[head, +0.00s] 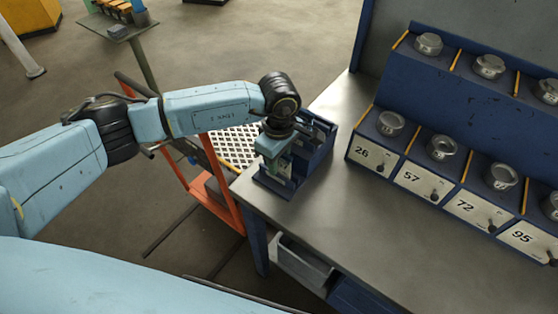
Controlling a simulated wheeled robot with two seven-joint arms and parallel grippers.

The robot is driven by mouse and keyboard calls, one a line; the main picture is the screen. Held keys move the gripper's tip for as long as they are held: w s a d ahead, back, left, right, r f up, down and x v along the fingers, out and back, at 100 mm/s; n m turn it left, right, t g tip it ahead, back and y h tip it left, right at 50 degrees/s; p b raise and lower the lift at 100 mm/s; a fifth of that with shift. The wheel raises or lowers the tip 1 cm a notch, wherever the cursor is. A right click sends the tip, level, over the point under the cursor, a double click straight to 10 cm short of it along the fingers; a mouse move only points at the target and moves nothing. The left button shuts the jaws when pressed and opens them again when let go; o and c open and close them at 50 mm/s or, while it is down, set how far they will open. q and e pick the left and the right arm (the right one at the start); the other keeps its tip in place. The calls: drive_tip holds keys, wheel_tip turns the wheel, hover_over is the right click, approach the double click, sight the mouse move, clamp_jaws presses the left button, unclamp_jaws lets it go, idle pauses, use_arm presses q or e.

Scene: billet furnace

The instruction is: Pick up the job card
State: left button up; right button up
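A dark blue divided holder (318,158) stands on the left corner of the metal workbench. My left gripper (277,166) reaches down into the front-left part of this holder from above. A small pale and green piece shows beside the fingers, low in the holder; it may be the job card, but it is too small and covered to be sure. The fingertips are mostly hidden, so I cannot tell whether they are open or shut. My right gripper is not in view.
The workbench (300,225) is bare in front of a blue rack (455,185) with numbered bins and metal pieces. A grey drawer (303,268) sits under the bench. An orange cart (222,180) stands left of it. A small green table (105,28) is farther back.

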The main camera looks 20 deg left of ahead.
use_arm(q)
clamp_jaws()
drive_tip(key=shift+r, duration=0.1)
